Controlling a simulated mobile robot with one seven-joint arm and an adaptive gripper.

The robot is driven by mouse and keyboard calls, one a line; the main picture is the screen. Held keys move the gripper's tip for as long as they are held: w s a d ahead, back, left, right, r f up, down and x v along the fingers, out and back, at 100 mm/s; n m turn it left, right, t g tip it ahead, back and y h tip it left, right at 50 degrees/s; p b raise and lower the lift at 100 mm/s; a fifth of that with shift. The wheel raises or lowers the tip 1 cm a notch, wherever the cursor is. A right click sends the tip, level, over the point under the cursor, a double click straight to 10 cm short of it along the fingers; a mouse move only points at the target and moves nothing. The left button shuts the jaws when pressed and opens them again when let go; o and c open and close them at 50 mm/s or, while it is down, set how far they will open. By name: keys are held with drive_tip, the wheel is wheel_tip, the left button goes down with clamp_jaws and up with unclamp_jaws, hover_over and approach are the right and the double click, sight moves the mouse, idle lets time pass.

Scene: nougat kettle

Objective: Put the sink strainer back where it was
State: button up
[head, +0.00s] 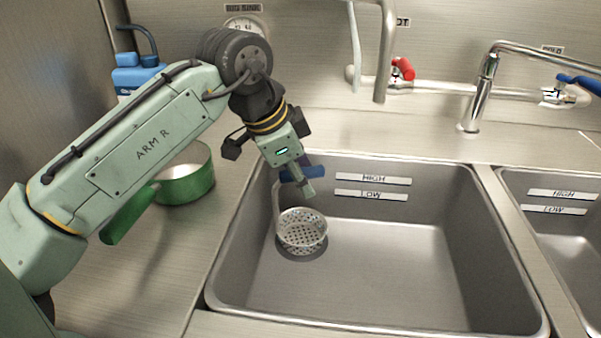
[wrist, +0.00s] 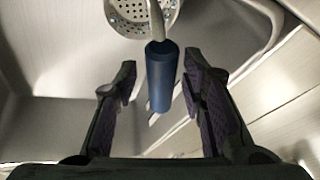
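The sink strainer (head: 302,232) is a metal basket with round holes, low in the left part of the large sink. A thin metal stem rises from it to a blue grip (head: 288,174) near the sink's back left corner. In the wrist view the blue grip (wrist: 161,80) lies between my fingers, with a gap on each side, and part of the basket (wrist: 140,14) shows at the top. My gripper (head: 305,183) is open above the basket, at the blue grip. I cannot tell whether the basket touches the sink floor.
The large sink (head: 400,285) is otherwise empty. A second sink (head: 575,250) adjoins it on the right. A green pot (head: 185,182) stands on the left counter, below my arm. A blue-capped bottle (head: 136,76) stands behind. Taps (head: 466,125) with red and blue handles rise at the back.

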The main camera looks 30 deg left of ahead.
drive_tip(key=p+v, duration=1)
drive_tip(key=v, duration=0.2)
drive_tip(key=shift+w, duration=0.1)
